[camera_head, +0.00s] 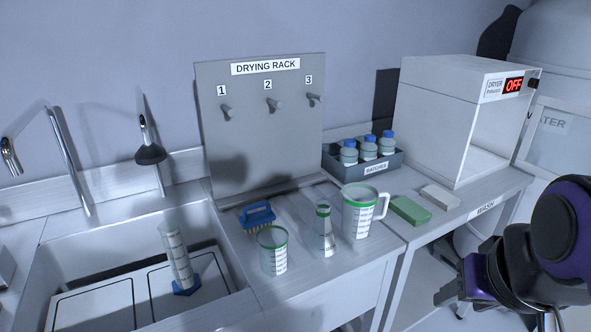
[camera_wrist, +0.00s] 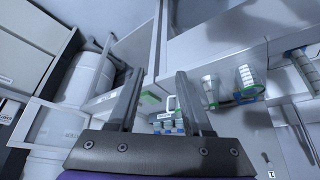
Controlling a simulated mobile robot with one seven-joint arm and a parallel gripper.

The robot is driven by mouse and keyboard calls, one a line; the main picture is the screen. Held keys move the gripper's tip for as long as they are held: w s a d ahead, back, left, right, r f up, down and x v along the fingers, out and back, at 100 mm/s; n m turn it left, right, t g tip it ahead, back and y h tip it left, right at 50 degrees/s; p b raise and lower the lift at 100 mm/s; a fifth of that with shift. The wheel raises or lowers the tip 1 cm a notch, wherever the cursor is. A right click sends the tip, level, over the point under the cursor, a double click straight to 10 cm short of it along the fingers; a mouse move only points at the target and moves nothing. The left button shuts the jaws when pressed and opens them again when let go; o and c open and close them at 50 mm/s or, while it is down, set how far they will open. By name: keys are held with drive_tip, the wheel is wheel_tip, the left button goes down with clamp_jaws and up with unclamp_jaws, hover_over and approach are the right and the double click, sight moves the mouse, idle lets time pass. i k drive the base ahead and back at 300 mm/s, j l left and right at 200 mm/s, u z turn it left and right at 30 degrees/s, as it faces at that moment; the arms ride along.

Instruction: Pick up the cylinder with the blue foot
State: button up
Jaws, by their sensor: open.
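The cylinder with the blue foot (camera_head: 176,252) is a tall clear graduated cylinder with dark scale marks. In the head view it stands tilted in the sink at the left, its blue foot low on the sink floor. My gripper (camera_head: 452,296) is at the lower right of the head view, far from the cylinder. In the wrist view my gripper's two fingers (camera_wrist: 159,88) are apart with nothing held between them.
Right of the sink stand a green-rimmed beaker (camera_head: 273,252), a flask (camera_head: 324,232), a measuring jug (camera_head: 360,214) and a blue brush (camera_head: 258,215). Behind are the drying rack (camera_head: 230,130) and a bottle tray (camera_head: 376,170). The dryer (camera_head: 440,125) is at right. A faucet (camera_head: 66,160) rises behind the sink.

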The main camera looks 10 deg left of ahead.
sight(186, 283)
drive_tip(key=u, duration=1.7)
